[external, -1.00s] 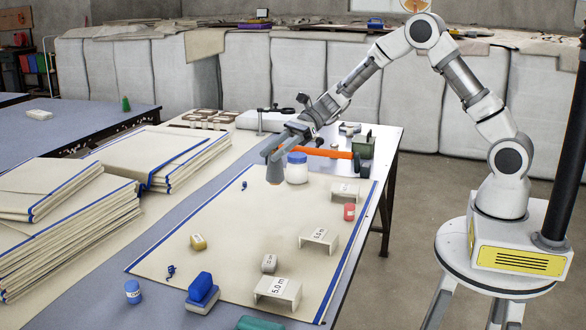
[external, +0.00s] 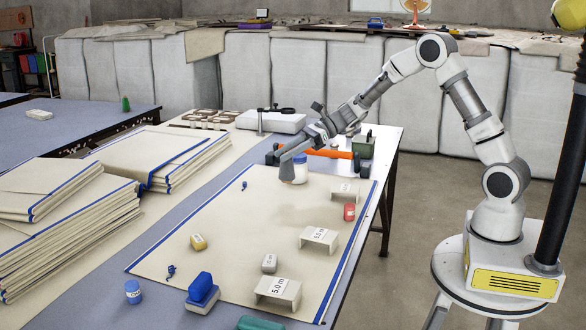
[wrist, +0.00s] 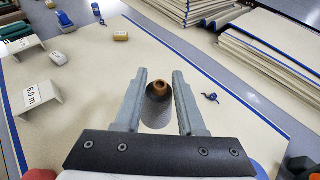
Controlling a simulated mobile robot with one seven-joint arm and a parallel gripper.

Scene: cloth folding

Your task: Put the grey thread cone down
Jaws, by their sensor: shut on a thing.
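The grey thread cone (wrist: 157,108), with a brown tip, is between the two fingers of my gripper (wrist: 159,85) in the wrist view. The fingers are shut on it, one on each side. The cone's lower part (external: 286,176) shows only in part there, under the fingers. I cannot tell whether its base touches the cloth.
The cream cloth (external: 225,240) has blue edges. An orange-handled tool (external: 328,153) lies behind. The cloth's middle is mostly free.

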